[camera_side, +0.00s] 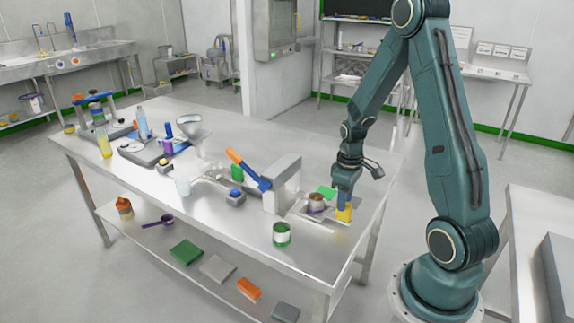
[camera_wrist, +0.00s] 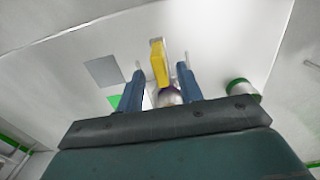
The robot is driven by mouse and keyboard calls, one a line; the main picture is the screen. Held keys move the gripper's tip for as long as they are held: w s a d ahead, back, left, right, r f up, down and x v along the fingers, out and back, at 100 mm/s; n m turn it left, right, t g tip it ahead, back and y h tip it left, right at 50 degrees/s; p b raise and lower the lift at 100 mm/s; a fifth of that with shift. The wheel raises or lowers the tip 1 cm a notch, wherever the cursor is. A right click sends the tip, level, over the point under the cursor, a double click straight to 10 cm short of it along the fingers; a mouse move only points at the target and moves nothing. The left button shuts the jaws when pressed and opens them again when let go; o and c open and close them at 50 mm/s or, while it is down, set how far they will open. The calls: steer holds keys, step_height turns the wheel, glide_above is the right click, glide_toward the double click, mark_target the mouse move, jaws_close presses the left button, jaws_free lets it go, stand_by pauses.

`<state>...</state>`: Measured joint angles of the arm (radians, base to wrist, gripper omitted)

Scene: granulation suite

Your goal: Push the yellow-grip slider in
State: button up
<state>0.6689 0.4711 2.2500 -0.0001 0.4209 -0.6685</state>
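The yellow grip (camera_side: 343,212) of the slider stands at the right end of a low metal fixture (camera_side: 325,217) on the steel table. In the wrist view the yellow grip (camera_wrist: 158,62) appears as an upright block between my two blue fingers. My gripper (camera_side: 345,198) points down at the grip from above. In the wrist view my gripper (camera_wrist: 159,70) is open, with a gap showing on each side of the grip. The lower part of the slider is partly hidden by the fingers, and I cannot tell whether they touch it.
A grey block stand (camera_side: 283,182) with an orange-and-blue lever (camera_side: 247,168) is further left. A green-banded jar (camera_side: 281,234) stands in front.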

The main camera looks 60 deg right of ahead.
mark_target(342, 219)
steer(key=shift+f, duration=2.15)
jaws_close()
